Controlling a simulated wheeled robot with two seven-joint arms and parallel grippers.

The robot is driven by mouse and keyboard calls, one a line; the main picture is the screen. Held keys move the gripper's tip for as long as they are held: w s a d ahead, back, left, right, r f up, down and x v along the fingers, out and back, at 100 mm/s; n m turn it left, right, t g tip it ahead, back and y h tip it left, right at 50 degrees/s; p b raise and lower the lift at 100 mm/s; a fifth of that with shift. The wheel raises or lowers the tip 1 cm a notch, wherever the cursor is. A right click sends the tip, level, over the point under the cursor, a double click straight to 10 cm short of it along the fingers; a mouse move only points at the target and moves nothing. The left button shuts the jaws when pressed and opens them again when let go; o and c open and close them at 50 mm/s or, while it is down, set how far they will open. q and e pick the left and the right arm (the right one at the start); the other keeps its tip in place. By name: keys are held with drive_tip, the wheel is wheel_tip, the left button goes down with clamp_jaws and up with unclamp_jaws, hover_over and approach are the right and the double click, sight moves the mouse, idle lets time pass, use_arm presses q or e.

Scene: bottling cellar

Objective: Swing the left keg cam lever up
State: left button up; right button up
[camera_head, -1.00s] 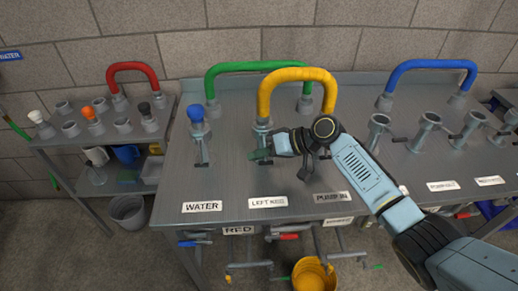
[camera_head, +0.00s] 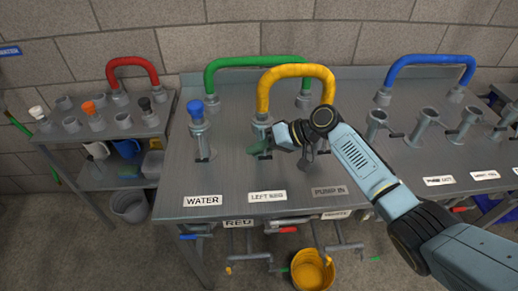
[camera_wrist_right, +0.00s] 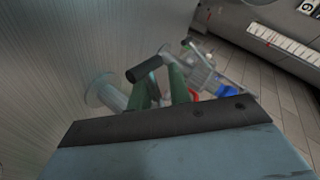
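The left keg port is a grey metal coupling (camera_head: 262,131) behind the LEFT KEG label (camera_head: 267,197), with one end of the yellow hose (camera_head: 297,72) on it. Its cam lever has a short black grip, low in front of the coupling and partly hidden by my gripper. My right gripper (camera_head: 257,149), with green fingers, is at this lever. In the right wrist view a black cylindrical grip (camera_wrist_right: 144,69) lies near the tips of the green fingers (camera_wrist_right: 160,90), which stand apart with a gap. Contact is not clear. My left gripper is not in view.
The water port (camera_head: 199,139) with a blue cap stands left of the left keg port. A green hose (camera_head: 255,63) arches behind and a blue hose (camera_head: 430,61) is at the right. Several open ports stand right of my arm. A side shelf holds a red hose (camera_head: 132,63).

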drive_tip(key=shift+f, duration=0.1)
